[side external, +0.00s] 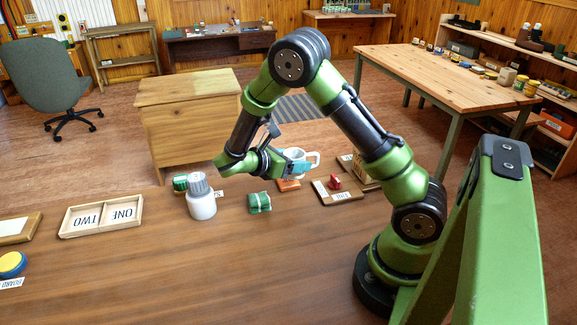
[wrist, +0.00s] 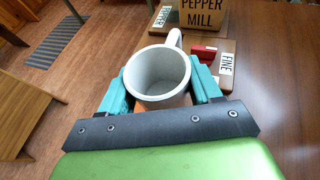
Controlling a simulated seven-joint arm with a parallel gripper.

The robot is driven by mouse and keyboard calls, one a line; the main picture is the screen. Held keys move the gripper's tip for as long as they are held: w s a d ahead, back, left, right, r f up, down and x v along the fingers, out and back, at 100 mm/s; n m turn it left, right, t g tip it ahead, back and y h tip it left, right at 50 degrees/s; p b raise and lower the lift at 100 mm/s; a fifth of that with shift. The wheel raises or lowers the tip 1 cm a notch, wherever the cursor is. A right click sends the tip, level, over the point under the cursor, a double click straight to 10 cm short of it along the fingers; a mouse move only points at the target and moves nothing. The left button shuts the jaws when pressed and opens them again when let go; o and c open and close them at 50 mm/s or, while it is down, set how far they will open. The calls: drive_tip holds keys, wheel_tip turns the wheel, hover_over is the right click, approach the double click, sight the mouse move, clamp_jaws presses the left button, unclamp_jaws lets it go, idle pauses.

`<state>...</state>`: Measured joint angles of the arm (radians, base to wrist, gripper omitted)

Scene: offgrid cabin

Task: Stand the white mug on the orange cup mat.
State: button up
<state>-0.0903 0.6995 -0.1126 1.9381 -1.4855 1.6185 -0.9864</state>
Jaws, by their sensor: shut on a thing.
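The white mug (side external: 300,158) is upright between the teal fingers of my gripper (side external: 290,166), its handle to the right in the side view. In the wrist view the mug (wrist: 158,78) shows its empty inside, with its handle pointing away from my gripper (wrist: 160,92), which is shut on it. The orange cup mat (side external: 289,184) lies on the table just below the mug. A small bit of orange shows under the mug in the wrist view. I cannot tell whether the mug's base touches the mat.
A board with a red block (side external: 335,181) lies right of the mat, and a box marked PEPPER MILL (wrist: 200,15) stands beyond. The front table is clear.

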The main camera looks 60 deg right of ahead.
drive_tip(key=shift+w+d+f, duration=0.1)
drive_tip(key=shift+w+d, duration=0.25)
drive_tip(key=shift+w, duration=0.25)
drive_tip(key=shift+w+d+f, duration=0.1)
drive_tip(key=shift+w+d, duration=0.25)
drive_tip(key=shift+w, duration=0.25)
drive_tip(key=shift+w+f, duration=0.15)
drive_tip(key=shift+f, duration=1.5)
drive_tip(key=shift+f, duration=0.15)
drive_tip(key=o, duration=1.1)
drive_tip(key=shift+o, duration=0.2)
